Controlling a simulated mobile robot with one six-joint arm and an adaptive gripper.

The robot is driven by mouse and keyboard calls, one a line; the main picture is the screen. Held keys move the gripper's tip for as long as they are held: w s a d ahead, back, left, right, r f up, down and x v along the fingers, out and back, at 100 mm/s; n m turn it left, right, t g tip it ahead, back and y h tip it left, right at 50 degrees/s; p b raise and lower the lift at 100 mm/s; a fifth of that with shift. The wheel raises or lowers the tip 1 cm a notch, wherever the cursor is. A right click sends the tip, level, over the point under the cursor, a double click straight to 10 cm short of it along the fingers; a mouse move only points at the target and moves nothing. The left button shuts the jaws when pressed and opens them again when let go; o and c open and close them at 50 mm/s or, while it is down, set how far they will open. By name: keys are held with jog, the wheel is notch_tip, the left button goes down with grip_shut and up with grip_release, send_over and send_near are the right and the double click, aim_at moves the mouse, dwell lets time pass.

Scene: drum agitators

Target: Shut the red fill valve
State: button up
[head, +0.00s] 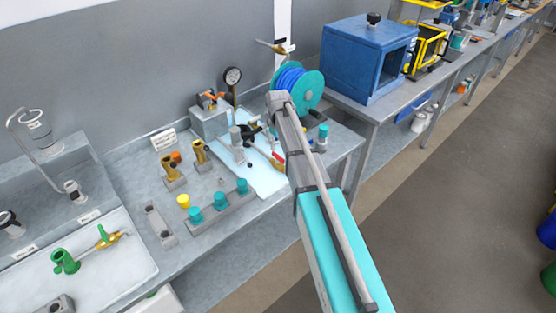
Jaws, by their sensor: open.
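A small red lever (280,157) shows on a brass fitting (272,162) over the pale tray (262,184), just left of my arm. It looks like the red fill valve, but its lever angle is too small to tell. My arm hides part of the area right of the valve.
A grey block with an orange-handled fitting (210,104) and a pressure gauge (232,77) stand behind. A blue hose reel (291,80) stands close behind my arm. Brass valves (172,174) and a teal-capped rack (220,207) stand left.

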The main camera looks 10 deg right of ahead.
aim_at(278, 155)
jog(key=shift+f+b, duration=2.65)
jog(key=shift+f, duration=0.35)
grip_shut()
